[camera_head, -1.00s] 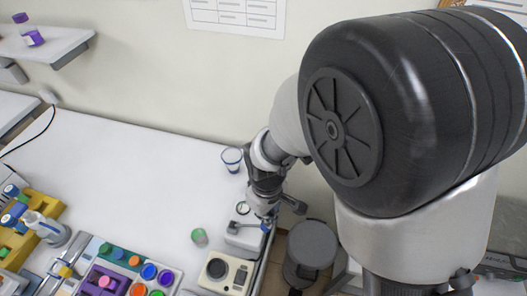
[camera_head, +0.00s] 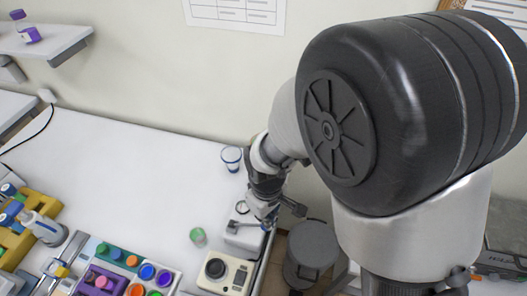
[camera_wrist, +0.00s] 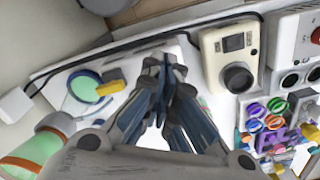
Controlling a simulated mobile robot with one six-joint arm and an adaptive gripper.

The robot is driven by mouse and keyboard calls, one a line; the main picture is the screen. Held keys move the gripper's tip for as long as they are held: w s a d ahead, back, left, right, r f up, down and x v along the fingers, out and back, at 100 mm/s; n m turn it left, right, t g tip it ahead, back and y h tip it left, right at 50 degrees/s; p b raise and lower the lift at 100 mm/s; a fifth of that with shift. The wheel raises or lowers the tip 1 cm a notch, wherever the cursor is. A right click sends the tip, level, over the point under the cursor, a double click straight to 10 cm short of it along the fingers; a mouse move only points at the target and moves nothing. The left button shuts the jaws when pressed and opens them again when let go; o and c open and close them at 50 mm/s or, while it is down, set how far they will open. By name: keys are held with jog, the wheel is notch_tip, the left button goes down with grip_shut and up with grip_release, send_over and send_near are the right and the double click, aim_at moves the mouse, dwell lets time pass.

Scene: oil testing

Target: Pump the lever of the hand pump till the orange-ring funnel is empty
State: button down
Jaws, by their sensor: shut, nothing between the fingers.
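My gripper (camera_head: 264,212) is shut and empty, pointing down at the small white unit at the right end of the bench. Its closed fingers (camera_wrist: 170,92) show in the middle of the wrist view. The white unit (camera_head: 243,238) is probably the hand pump; it has a round ring on top and a short grey bar.
A tray of coloured caps (camera_head: 120,262) is further left. A grey bin (camera_head: 312,250) stands beyond the bench edge.

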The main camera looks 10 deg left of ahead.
jog(key=shift+d+f, duration=0.1)
jog(key=shift+f, duration=0.15)
jog(key=shift+d+f+b, duration=0.3)
jog(key=shift+f+b, duration=0.25)
jog(key=shift+b, duration=0.05)
jog(key=shift+f, duration=0.1)
jog(key=shift+d+f+b, duration=0.3)
jog(key=shift+f+b, duration=0.3)
jog(key=shift+f, duration=0.05)
jog(key=shift+s, duration=0.1)
jog(key=shift+d+f+b, duration=0.2)
jog(key=shift+f+b, duration=0.4)
jog(key=shift+f, duration=0.3)
